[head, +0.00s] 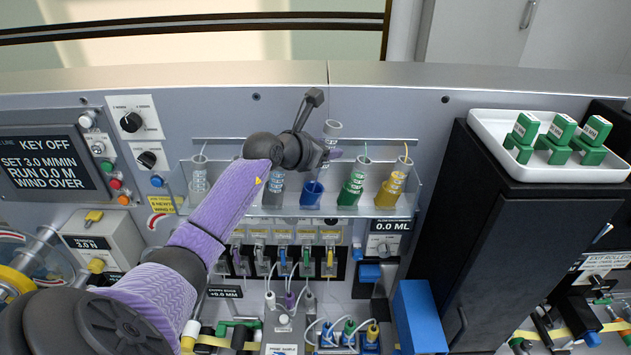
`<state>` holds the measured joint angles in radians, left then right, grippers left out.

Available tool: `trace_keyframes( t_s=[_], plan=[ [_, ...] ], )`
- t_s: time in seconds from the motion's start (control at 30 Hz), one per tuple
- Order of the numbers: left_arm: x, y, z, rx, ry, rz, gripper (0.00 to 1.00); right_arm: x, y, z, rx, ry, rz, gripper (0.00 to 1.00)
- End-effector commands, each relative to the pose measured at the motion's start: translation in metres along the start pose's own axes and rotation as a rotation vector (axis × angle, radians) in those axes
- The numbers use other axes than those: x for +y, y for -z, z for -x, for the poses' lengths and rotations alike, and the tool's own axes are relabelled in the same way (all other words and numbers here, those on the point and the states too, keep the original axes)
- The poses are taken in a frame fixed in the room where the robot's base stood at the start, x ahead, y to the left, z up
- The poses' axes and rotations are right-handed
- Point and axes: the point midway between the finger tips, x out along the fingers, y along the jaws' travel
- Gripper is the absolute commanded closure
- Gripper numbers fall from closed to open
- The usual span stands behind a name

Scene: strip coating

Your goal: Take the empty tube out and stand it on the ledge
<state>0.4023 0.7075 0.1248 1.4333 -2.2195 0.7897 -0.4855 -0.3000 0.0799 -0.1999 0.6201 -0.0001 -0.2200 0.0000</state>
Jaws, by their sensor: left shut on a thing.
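My left gripper (328,152) is shut on a pale, empty-looking tube (332,129). The tube is tilted slightly, its open end up, above and just right of a short blue holder (312,193) in the tray-like rack (410,208). The gripper and wrist hide part of the tube. Other tubes stand in the rack: a clear one (199,176) at the left, a green one (353,188) and a yellow one (393,186) at the right. A flat ledge (450,78) runs along the top of the panel, behind the gripper. My right gripper is not in view.
A white tray (490,160) with green blocks sits on a black cabinet (490,230) at the right. Cables and connectors fill the space below the rack. A blue box (422,316) stands in front. The ledge looks clear.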

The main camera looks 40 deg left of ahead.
Motion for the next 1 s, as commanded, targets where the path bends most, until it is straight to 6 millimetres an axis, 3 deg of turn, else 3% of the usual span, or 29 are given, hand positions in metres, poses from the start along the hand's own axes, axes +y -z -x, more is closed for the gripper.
trace_keyframes(
  t_s=[0.33, 1.0],
  plan=[
    [-0.018, 0.001, 0.020, 0.001, 0.002, -0.001, 1.00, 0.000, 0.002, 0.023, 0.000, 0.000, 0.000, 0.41],
    [-0.066, 0.015, 0.064, 0.001, 0.003, 0.000, 1.00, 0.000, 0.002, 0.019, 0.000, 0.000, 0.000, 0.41]
  ],
)
